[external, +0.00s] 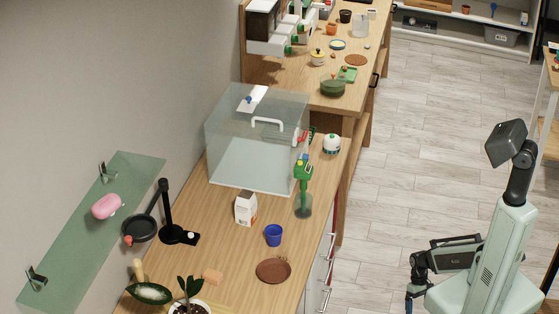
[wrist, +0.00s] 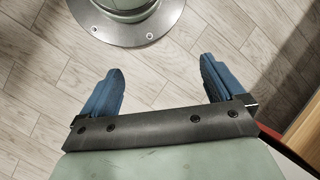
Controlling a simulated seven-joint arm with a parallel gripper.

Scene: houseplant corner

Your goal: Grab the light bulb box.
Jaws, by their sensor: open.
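A small white carton (external: 246,208) with dark and orange print stands upright on the wooden counter, in front of the clear case; it looks like the light bulb box, but its print is too small to read. In the external view my gripper (external: 410,302) hangs at the lower right, over the floor and well apart from the counter items. In the wrist view my gripper (wrist: 160,64) has its two blue fingers wide apart with nothing between them. The carton is not in the wrist view.
A clear case (external: 250,165) stands behind the carton. A black stand (external: 170,232) is left of the carton. A green glass shelf (external: 75,250) is on the wall.

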